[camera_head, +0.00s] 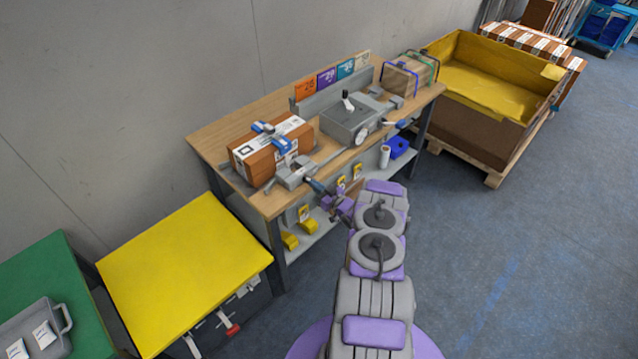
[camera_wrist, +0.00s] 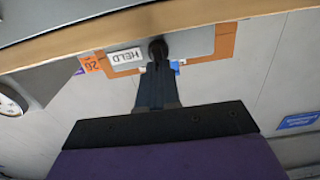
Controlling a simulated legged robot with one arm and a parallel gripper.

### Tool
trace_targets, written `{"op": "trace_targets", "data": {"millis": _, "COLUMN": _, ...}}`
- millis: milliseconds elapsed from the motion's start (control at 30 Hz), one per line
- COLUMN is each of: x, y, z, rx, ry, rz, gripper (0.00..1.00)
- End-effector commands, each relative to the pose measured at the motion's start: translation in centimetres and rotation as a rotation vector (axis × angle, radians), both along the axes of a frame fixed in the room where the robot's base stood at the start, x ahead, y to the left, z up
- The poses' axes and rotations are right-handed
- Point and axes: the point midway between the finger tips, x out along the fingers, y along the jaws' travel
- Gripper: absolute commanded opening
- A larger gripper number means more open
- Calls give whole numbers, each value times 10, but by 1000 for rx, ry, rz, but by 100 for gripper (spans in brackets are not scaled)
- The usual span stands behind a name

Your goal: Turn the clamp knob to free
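In the head view, my gripper (camera_head: 335,207) is at the bench's front edge, close to a dark handle (camera_head: 317,186) on the grey clamp (camera_head: 293,173). The clamp is beside a brown box (camera_head: 259,163) with a blue strap.
The wooden bench (camera_head: 222,128) also carries a grey device (camera_head: 347,120) with a white dial (camera_head: 361,135) and a strapped parcel (camera_head: 405,74). A yellow table (camera_head: 180,265) stands left. A yellow-lined crate (camera_head: 480,125) stands right. Floor in front is clear.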

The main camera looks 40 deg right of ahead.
Motion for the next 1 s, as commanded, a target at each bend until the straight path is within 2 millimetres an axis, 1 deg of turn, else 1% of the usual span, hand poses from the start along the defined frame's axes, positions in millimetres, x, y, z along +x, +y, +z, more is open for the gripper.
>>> {"op": "trace_targets", "data": {"millis": 33, "x": 7, "y": 4, "z": -1, "rx": -16, "ry": 4, "rz": 5, "gripper": 3}}
{"op": "trace_targets", "data": {"millis": 200, "x": 7, "y": 4, "z": -1, "rx": -12, "ry": 3, "rz": 7, "gripper": 19}}
{"op": "trace_targets", "data": {"millis": 267, "x": 7, "y": 5, "z": -1, "rx": -12, "ry": 4, "rz": 8, "gripper": 23}}
{"op": "trace_targets", "data": {"millis": 500, "x": 6, "y": 11, "z": 0, "rx": -14, "ry": 7, "rz": 11, "gripper": 23}}
{"op": "trace_targets", "data": {"millis": 833, "x": 6, "y": 13, "z": -1, "rx": -13, "ry": 8, "rz": 15, "gripper": 23}}
{"op": "trace_targets", "data": {"millis": 867, "x": 10, "y": 7, "z": -5, "rx": -13, "ry": 14, "rz": 3, "gripper": 23}}
{"op": "trace_targets", "data": {"millis": 1000, "x": 7, "y": 5, "z": -6, "rx": -13, "ry": 17, "rz": 1, "gripper": 23}}
